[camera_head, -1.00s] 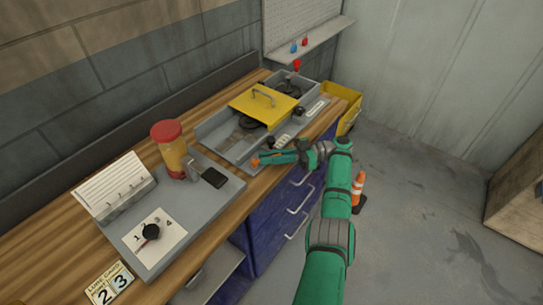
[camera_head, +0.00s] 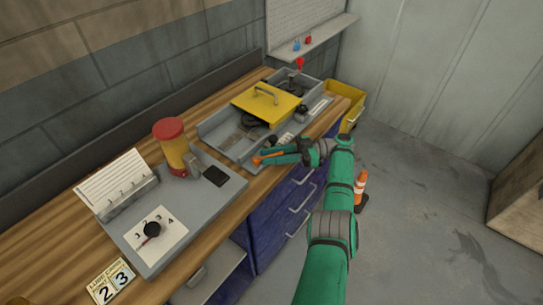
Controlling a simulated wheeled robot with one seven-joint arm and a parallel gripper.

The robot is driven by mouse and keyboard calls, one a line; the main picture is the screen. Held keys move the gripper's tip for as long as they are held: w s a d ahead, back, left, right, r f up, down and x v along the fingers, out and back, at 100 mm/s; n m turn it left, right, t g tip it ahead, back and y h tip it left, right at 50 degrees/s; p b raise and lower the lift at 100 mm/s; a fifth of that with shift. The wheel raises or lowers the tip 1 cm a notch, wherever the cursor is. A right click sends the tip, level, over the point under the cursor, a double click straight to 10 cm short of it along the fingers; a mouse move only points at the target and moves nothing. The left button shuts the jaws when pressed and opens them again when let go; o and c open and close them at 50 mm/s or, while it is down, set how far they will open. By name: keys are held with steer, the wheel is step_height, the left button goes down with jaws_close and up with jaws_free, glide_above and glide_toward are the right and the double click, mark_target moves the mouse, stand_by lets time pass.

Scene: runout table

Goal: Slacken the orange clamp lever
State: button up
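The orange clamp lever (camera_head: 264,159) is a small orange bar at the front edge of the grey fixture, near the bench's front edge. My gripper (camera_head: 280,154) is at the lever, reaching in from the right with its green fingers pointing left. Orange shows at and between the fingertips, and the fingers hide part of the lever. I cannot tell whether they press on it. The fixture (camera_head: 212,134) is a grey tray with a yellow cover (camera_head: 268,103) that has a handle.
Blue drawers (camera_head: 275,222) are below the bench.

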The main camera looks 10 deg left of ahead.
steer(key=shift+r, duration=1.55)
steer(key=shift+s+r, duration=0.7)
steer(key=shift+r, duration=0.05)
steer(key=s+d+r, duration=0.2)
steer(key=s+r, duration=0.6)
steer(key=s, duration=0.4)
steer(key=shift+s+d+r, duration=0.15)
steer(key=shift+d+r, duration=0.05)
steer(key=shift+d, duration=0.2)
steer(key=shift+s, duration=0.1)
